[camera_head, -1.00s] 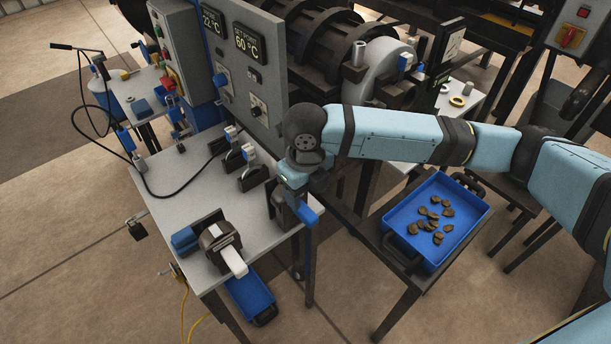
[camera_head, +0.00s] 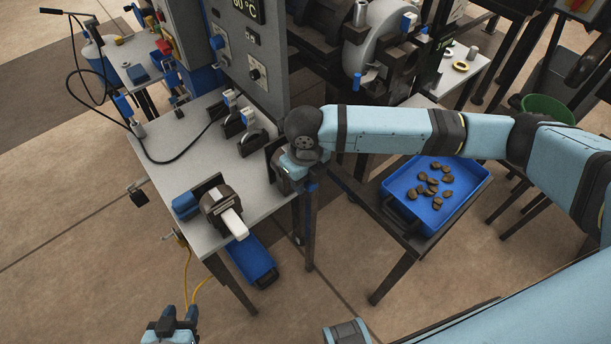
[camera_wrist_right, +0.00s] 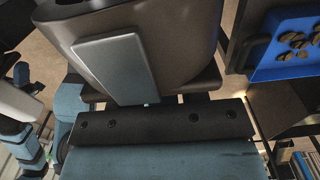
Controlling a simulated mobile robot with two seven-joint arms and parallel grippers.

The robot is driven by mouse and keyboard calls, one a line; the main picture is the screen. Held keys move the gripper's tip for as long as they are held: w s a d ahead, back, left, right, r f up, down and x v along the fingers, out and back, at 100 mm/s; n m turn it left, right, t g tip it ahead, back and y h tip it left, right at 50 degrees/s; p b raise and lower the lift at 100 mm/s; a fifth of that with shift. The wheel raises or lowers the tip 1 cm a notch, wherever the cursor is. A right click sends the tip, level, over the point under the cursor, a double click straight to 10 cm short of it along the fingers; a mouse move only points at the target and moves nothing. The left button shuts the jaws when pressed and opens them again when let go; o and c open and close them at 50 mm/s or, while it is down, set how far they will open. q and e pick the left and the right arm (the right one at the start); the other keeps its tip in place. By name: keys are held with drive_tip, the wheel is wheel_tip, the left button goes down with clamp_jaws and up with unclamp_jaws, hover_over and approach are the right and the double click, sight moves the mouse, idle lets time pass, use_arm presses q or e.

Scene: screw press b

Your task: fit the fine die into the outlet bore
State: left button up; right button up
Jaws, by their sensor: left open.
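I cannot tell which is the fine die. The screw press has a grey curved housing (camera_head: 376,48); its outlet bore cannot be made out. My left gripper (camera_head: 180,313) is open at the bottom left, in front of the workbench and far from the rings. My right gripper (camera_head: 308,180) is at the workbench's right edge, its fingers largely hidden by its wrist. In the right wrist view a dark block fills the middle, and the jaw state is unclear.
The grey workbench (camera_head: 175,150) carries clamps and a dark device with a white spout (camera_head: 233,224). A blue tray (camera_head: 245,255) is below it. Another blue tray (camera_head: 470,188) with several brown lumps stands right. A green bowl (camera_head: 549,106) is at far right. A control cabinet stands behind.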

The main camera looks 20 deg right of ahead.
sight(315, 188)
drive_tip(key=shift+r, duration=0.1)
clamp_jaws()
drive_tip(key=shift+s, duration=0.1)
drive_tip(key=shift+s+d+p, duration=0.25)
drive_tip(key=shift+s+p, duration=0.3)
drive_tip(key=shift+p, duration=0.1)
drive_tip(key=shift+s+d+p, duration=0.2)
drive_tip(key=shift+s+p, duration=0.35)
drive_tip(key=shift+p, duration=0.1)
drive_tip(key=shift+s+d, duration=0.1)
drive_tip(key=shift+s, duration=0.1)
drive_tip(key=shift+s, duration=0.1)
drive_tip(key=shift+s+d+p, duration=0.25)
drive_tip(key=shift+s+p, duration=0.4)
drive_tip(key=shift+p, duration=0.05)
drive_tip(key=shift+s+d+p, duration=0.25)
drive_tip(key=shift+s+p, duration=0.4)
drive_tip(key=shift+p, duration=0.05)
drive_tip(key=shift+s+r, duration=0.1)
drive_tip(key=shift+s, duration=0.05)
